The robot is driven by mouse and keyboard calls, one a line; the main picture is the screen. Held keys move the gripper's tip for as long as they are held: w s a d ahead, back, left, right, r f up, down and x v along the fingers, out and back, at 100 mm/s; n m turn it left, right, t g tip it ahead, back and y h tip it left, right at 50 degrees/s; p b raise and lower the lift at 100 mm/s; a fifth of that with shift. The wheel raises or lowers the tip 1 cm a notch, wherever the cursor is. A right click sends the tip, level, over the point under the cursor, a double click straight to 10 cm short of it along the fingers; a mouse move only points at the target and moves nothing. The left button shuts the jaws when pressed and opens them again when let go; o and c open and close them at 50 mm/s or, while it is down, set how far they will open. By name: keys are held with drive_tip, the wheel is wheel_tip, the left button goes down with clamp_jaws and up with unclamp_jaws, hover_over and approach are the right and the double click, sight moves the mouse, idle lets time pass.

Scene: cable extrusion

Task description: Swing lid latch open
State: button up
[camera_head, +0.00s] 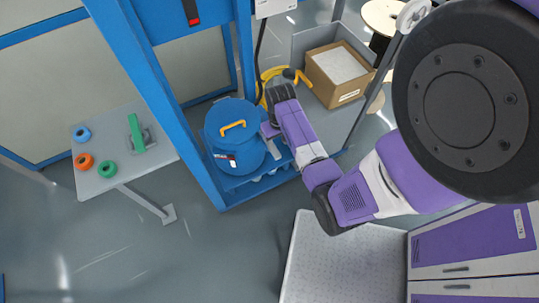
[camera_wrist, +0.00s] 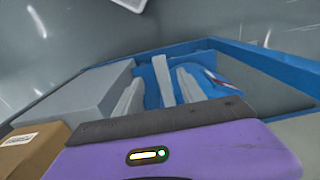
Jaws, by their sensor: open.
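The blue drum (camera_head: 242,165) stands upright in a blue frame in the head view. Its round blue lid (camera_head: 220,113) carries a yellow handle (camera_head: 232,125). A dark and white patch shows on the front of the drum. I cannot make out the latch clearly. My gripper (camera_head: 268,131) is at the right side of the drum, close to the lid's edge. Contact cannot be told. In the wrist view my gripper (camera_wrist: 160,78) shows pale fingers apart, in front of blue surfaces. No object is seen held between them.
A blue post (camera_head: 165,110) rises left of the drum. A small table (camera_head: 95,180) with blue, orange and green rings stands at the left. A cardboard box (camera_head: 338,75) is behind my arm. A yellow hose (camera_head: 268,75) lies behind the drum. Open floor lies in front.

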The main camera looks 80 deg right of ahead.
sight(277, 155)
drive_tip(key=shift+s+a+f, duration=0.1)
drive_tip(key=shift+a+f, duration=0.1)
drive_tip(key=shift+a, duration=0.05)
wheel_tip(277, 155, down, 7)
drive_tip(key=shift+d+f, duration=0.1)
drive_tip(key=shift+f, duration=0.1)
drive_tip(key=shift+c, duration=0.2)
clamp_jaws()
idle(1.3)
